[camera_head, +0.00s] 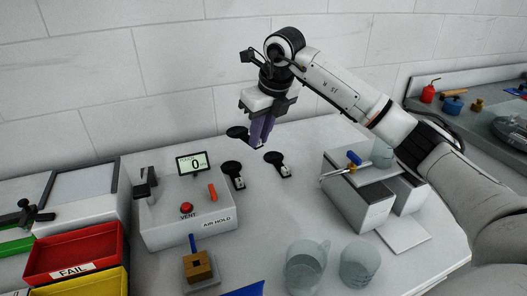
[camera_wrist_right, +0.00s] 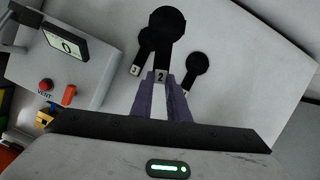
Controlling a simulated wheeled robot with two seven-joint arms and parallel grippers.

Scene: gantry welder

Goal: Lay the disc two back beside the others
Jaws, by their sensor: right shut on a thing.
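Disc two (camera_wrist_right: 167,25) is a black paddle-shaped disc with a white tag marked 2. My right gripper (camera_wrist_right: 165,80) is shut on its tagged handle end. In the head view my right gripper (camera_head: 261,132) points down and the held disc (camera_head: 237,132) sticks out to its left; I cannot tell its height above the table. Two similar black discs lie on the table, one near the grey box (camera_head: 232,168) and one to its right (camera_head: 275,158). In the wrist view disc two partly covers the left one. My left gripper is not in view.
The grey AIR HOLD box (camera_head: 180,225) with a display (camera_head: 195,162) stands left of the discs. Grey blocks (camera_head: 360,205) with a blue-handled tool (camera_head: 353,157) stand to the right. The table between is clear.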

